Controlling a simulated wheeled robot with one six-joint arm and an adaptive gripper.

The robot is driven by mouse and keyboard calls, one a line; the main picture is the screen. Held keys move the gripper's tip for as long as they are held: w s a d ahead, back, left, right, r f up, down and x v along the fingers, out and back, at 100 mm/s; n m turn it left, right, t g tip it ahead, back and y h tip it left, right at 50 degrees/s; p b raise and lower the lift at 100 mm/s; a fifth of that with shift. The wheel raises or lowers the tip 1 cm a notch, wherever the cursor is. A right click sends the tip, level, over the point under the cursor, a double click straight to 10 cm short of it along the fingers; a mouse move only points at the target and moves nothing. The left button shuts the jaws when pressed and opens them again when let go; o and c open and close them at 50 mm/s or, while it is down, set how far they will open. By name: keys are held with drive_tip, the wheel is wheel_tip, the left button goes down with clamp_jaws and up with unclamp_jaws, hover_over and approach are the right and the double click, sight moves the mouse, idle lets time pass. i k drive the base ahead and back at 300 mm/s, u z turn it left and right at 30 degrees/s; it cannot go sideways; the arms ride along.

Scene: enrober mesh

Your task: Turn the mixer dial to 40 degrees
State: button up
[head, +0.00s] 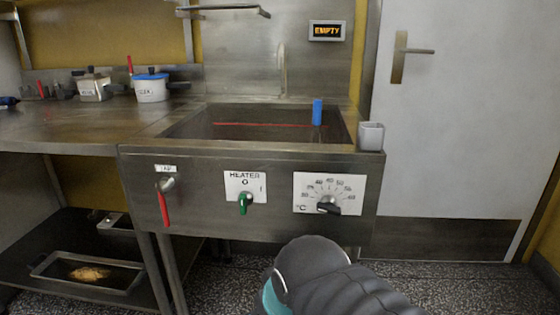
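The dial (327,206) is a dark knob on a white scale plate (303,198) marked in °C, at the right of the sink unit's front panel. Numbers fan over the top of the scale, with 40 near the top. The knob seems to lie tilted, but I cannot read which number it points to. My arm shows at the bottom centre, below and in front of the panel, apart from the dial in the picture. My gripper is not in view.
A green heater knob (245,202) and a red-handled tap lever (164,207) share the panel. The sink (190,124) holds a blue cylinder (317,112) and a red line. A grey cup (371,136) sits at its right corner. A display (327,30) reads EMPTY. A door (450,110) stands right.

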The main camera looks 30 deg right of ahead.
sight(327, 204)
drive_tip(key=k, duration=1.15)
drive_tip(key=z, duration=0.45)
drive_tip(key=i, duration=0.6)
drive_tip(key=z, duration=0.55)
